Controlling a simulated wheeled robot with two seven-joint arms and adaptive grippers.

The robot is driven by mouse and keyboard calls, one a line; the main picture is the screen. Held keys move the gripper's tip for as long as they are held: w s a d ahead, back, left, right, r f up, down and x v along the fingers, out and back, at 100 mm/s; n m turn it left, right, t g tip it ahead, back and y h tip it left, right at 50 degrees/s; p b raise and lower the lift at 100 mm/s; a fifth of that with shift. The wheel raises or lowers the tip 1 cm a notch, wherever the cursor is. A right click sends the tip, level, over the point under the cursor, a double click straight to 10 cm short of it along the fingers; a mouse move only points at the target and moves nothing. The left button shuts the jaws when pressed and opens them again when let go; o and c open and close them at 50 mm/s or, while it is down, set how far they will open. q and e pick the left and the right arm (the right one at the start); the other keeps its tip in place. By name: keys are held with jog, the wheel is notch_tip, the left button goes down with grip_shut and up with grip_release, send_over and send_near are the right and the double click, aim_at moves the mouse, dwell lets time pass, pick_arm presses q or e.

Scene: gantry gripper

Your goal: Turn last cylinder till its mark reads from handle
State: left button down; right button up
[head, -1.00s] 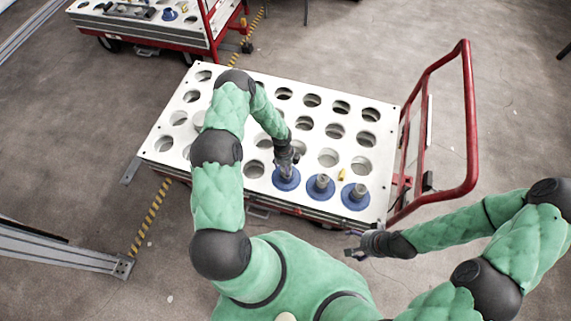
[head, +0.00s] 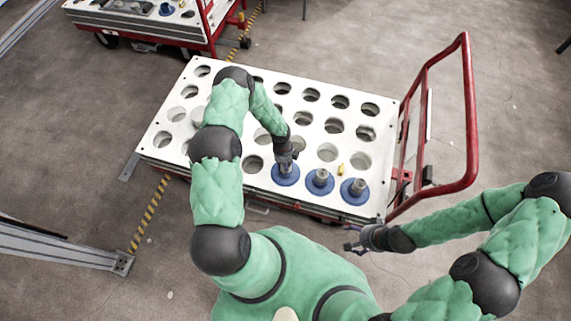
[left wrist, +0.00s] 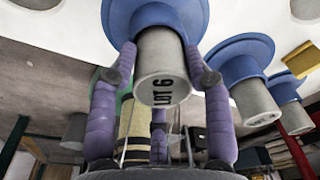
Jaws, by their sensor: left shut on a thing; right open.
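Three grey cylinders with blue flanges stand in a row along the near edge of the white holed plate (head: 225,105). My left gripper (head: 285,160) is shut on the leftmost cylinder. In the left wrist view its purple fingers (left wrist: 162,75) press both sides of this grey cylinder (left wrist: 155,57), below its blue flange (left wrist: 225,22). The middle cylinder (head: 319,176) and right cylinder (head: 357,185) stand free. The red handle (head: 471,130) rises at the cart's right end. My right gripper (head: 353,240) is open and empty, off the near edge.
A small yellow piece (head: 341,169) stands on the plate behind the free cylinders. Other visible holes look empty. A second cart (head: 150,30) stands at the back left. Floor around the cart is mostly clear, with a grey metal beam (head: 60,245) at left.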

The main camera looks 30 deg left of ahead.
dwell(0.3)
pick_arm(q)
jog(key=shift+m, duration=1.5)
jog(key=shift+c, duration=2.3)
grip_release()
jog(key=shift+r, duration=0.1)
notch_tip(320, 180, up, 12)
jog(key=a, duration=0.1)
jog(key=shift+w, duration=0.45)
